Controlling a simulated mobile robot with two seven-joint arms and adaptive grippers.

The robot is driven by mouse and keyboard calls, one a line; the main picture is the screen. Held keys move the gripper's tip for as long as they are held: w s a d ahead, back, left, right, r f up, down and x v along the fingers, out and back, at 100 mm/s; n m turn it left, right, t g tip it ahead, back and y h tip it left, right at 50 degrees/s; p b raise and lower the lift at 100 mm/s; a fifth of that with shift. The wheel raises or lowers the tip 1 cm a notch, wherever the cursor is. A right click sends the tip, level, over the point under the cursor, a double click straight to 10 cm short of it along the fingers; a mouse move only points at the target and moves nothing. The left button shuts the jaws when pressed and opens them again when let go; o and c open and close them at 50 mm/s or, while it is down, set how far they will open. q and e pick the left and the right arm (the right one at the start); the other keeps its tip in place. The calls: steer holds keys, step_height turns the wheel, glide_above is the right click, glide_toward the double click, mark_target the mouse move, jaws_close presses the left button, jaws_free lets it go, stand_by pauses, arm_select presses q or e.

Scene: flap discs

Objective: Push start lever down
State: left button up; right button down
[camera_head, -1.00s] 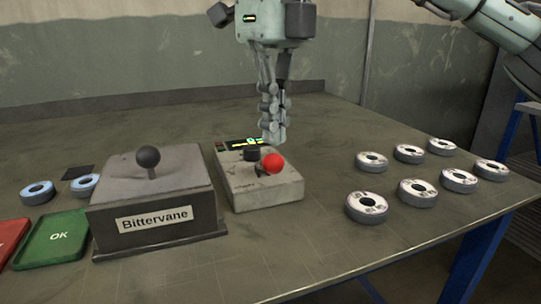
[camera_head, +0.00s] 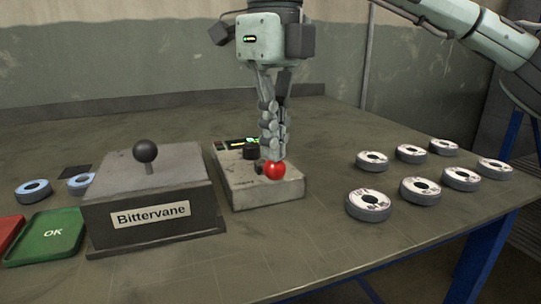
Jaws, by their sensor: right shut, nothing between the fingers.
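A grey control box (camera_head: 262,193) stands mid-table, with a lever ending in a red ball (camera_head: 274,170) at its front. A black knob (camera_head: 251,153) and a small lit display (camera_head: 238,143) sit behind it. My right gripper (camera_head: 273,157) points down, its fingers shut and empty. The fingertips are right at the red ball, just above or behind it; they appear to touch it, but the exact contact is hidden. My left gripper is out of view.
Several flap discs (camera_head: 420,191) lie in rows on the right of the table. Two blue-topped discs (camera_head: 33,191) lie at the left, near a green OK tray (camera_head: 47,238) and a red tray (camera_head: 8,232). The table (camera_head: 300,255) in front of the control box is clear.

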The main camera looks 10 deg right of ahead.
steer(key=shift+w+f, duration=0.1)
steer(key=shift+f, duration=0.3)
step_height(320, 180, up, 9)
steer(key=p, duration=0.7)
stand_by(0.9)
